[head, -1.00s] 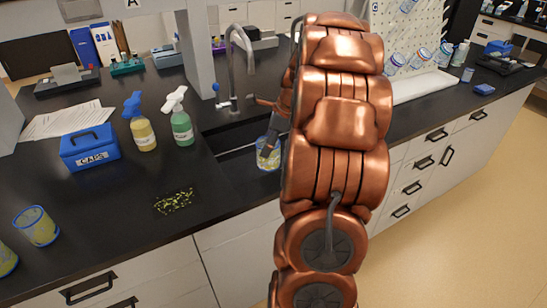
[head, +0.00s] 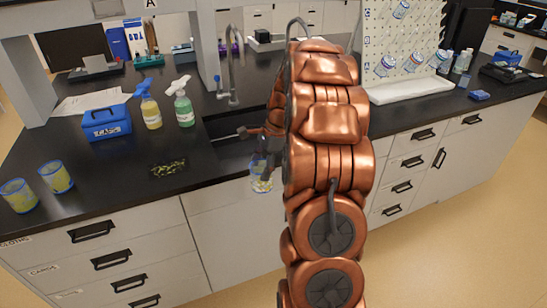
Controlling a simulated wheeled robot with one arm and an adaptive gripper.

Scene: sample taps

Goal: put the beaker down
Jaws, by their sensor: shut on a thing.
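A clear beaker (head: 261,184) with a blue rim and yellowish marks is held by my gripper (head: 265,163). The gripper is shut on it, and the copper arm hides part of both. The beaker appears at the front edge of the black counter, in front of the sink; its exact height over the edge cannot be told. Two similar beakers stand on the counter at the far left: one beaker (head: 19,196) nearer the edge and another beaker (head: 56,177) to its right.
The dark sink (head: 228,150) with its faucet (head: 230,85) lies behind the gripper. A blue caps box (head: 106,124), a yellow spray bottle (head: 151,109) and a green one (head: 184,106) stand left. A speckled patch (head: 168,169) lies near the front. A drying rack (head: 402,40) stands right.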

